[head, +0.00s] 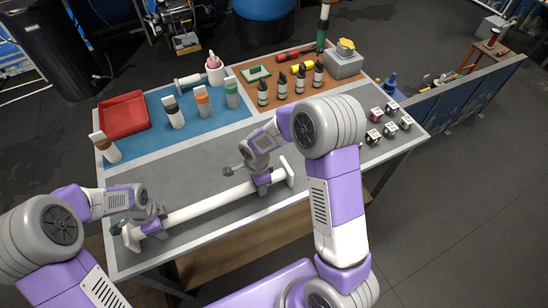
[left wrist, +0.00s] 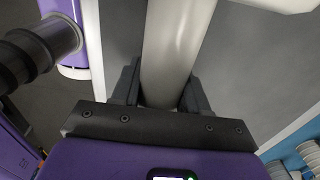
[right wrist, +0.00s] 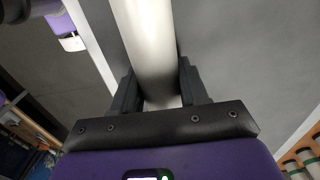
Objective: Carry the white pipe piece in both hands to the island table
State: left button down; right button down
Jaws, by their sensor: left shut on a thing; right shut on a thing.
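The white pipe piece (head: 212,204) is a long tube with a crosswise end at each side. In the head view it lies across the front of the table, over the grey surface; I cannot tell whether it touches it. My left gripper (head: 150,222) is shut on the pipe near its left end. The left wrist view shows the pipe (left wrist: 170,50) between the left fingers (left wrist: 160,92). My right gripper (head: 262,183) is shut on the pipe near its right end. The right wrist view shows the pipe (right wrist: 148,40) between the right fingers (right wrist: 158,90).
A low blue panel barrier (head: 460,95) stands to the right. Dark floor (head: 470,200) at the right is clear.

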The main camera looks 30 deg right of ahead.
pick_arm(q)
jog(key=shift+f, duration=0.3)
pick_arm(e)
jog(key=shift+f, duration=0.3)
pick_arm(q)
jog(key=c, duration=0.6)
grip_release()
pick_arm(e)
jog(key=c, duration=0.6)
grip_release()
pick_arm(q)
notch_tip(320, 180, up, 11)
jog(key=shift+r, duration=0.5)
pick_arm(e)
jog(key=shift+r, duration=0.15)
notch_tip(320, 180, up, 12)
jog(key=shift+f, duration=0.1)
pick_arm(q)
jog(key=shift+s, duration=0.1)
pick_arm(e)
jog(key=shift+s+f, duration=0.1)
